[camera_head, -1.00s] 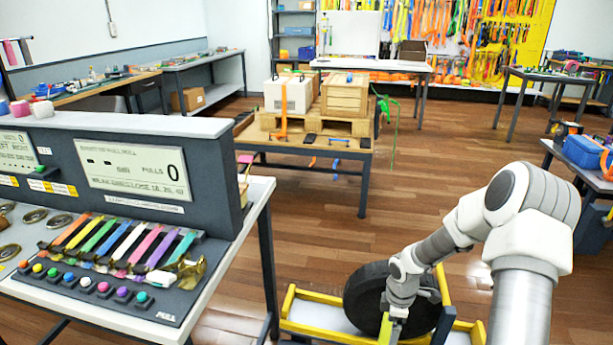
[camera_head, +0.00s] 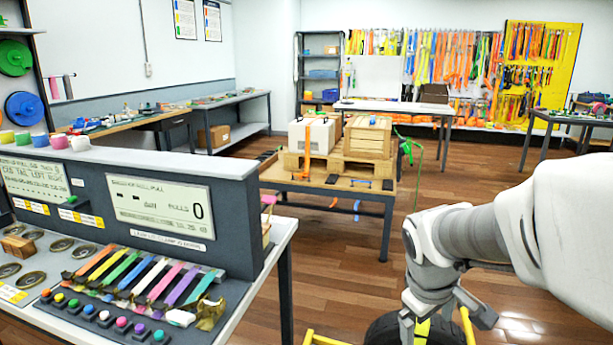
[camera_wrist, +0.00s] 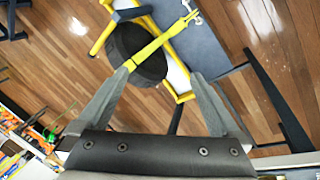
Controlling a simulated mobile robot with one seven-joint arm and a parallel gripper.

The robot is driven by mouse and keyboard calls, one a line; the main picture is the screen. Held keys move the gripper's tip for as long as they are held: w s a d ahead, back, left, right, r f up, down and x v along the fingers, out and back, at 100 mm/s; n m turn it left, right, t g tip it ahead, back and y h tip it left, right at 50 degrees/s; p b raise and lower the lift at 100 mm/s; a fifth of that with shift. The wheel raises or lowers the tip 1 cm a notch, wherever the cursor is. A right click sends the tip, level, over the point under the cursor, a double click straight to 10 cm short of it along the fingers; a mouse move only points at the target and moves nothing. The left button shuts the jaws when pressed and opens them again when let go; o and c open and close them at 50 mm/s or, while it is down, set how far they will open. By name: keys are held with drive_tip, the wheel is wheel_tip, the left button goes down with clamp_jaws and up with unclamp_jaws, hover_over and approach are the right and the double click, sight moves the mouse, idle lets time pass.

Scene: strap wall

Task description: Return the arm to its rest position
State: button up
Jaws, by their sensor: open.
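My gripper (camera_head: 427,322) hangs at the lower right of the head view, above and in front of a black tyre (camera_head: 385,330). In the wrist view my gripper (camera_wrist: 162,84) has its two grey fingers spread wide apart, with nothing clearly held between them. A yellow strap-like strip (camera_wrist: 160,42) crosses the view near the left fingertip; I cannot tell whether it touches that finger. The tyre (camera_wrist: 135,52) lies beyond the fingers in a yellow-edged frame. My white and grey arm reaches in from the right edge of the head view.
A console (camera_head: 245,185) with coloured straps and buttons stands at the left. A table (camera_head: 385,207) with a pallet, a white box (camera_head: 312,140) and a wooden crate (camera_head: 368,137) stands in the middle. Wooden floor (camera_head: 340,270) is clear between them.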

drive_tip(key=s+a+r+m+t+y, duration=0.1)
drive_tip(key=s+a+r+m, duration=0.25)
drive_tip(key=s, duration=0.25)
drive_tip(key=s+a+r+m+t+y, duration=0.2)
drive_tip(key=s+a+r, duration=0.15)
drive_tip(key=s, duration=0.35)
wheel_tip(320, 180, up, 16)
drive_tip(key=p, duration=1.5)
drive_tip(key=shift+w+d+p, duration=0.15)
drive_tip(key=shift+d+p, duration=0.15)
drive_tip(key=shift+p, duration=0.1)
drive_tip(key=shift+f, duration=0.15)
drive_tip(key=shift+c, duration=0.2)
